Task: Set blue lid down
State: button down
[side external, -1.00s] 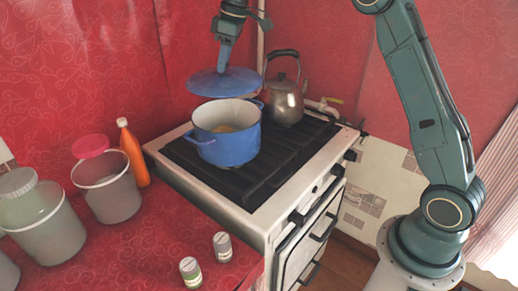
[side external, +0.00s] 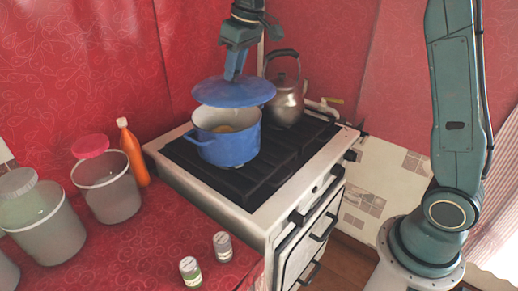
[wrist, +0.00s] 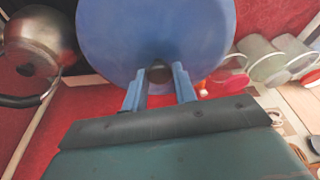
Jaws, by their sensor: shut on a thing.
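The blue lid (side external: 234,93) is held in the air by my gripper (side external: 235,70), which is shut on its knob. The lid is slightly tilted and hangs just above and behind the blue pot's rim. In the wrist view the lid (wrist: 155,35) fills the upper middle, with the fingers of my gripper (wrist: 158,78) on either side of its dark knob. The blue pot (side external: 232,150) stands on the stove, its white inside and some yellowish contents showing. The lid hides part of the pot's far rim.
A metal kettle (side external: 284,98) stands behind the pot on the stove (side external: 262,214). An orange bottle (side external: 134,155), a bucket with a pink lid (side external: 108,190), other tubs and two small jars stand on the red counter (side external: 130,250) at left. The stove's front burners are bare.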

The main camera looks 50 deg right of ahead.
aim_at(231, 88)
jog(key=shift+s+a+f+m, duration=0.1)
jog(key=shift+s+a+m, duration=0.1)
jog(key=shift+s, duration=0.25)
jog(key=shift+s+a+f+m, duration=0.1)
jog(key=shift+s+m, duration=0.1)
jog(key=shift+s, duration=0.2)
jog(key=shift+s+a+f+h, duration=0.15)
jog(key=shift+a+f, duration=0.2)
jog(key=shift+a, duration=0.25)
jog(key=shift+a+f+h, duration=0.15)
jog(key=shift+a+f, duration=0.2)
jog(key=shift+a, duration=0.25)
jog(key=w+a+f+n, duration=0.1)
jog(key=w+a+f, duration=0.1)
jog(key=a, duration=0.6)
jog(key=w+a+f+n, duration=0.2)
jog(key=a+f, duration=0.3)
jog(key=a, duration=0.3)
jog(key=w+a+f+n+y, duration=0.1)
jog(key=a+f, duration=0.3)
jog(key=a, duration=0.4)
jog(key=shift+w+a+n, duration=0.3)
jog(key=shift+w, duration=0.55)
jog(key=shift+f, duration=0.2)
notch_tip(231, 88, down, 20)
jog(key=shift+r, duration=0.15)
jog(key=c, duration=1.1)
grip_release()
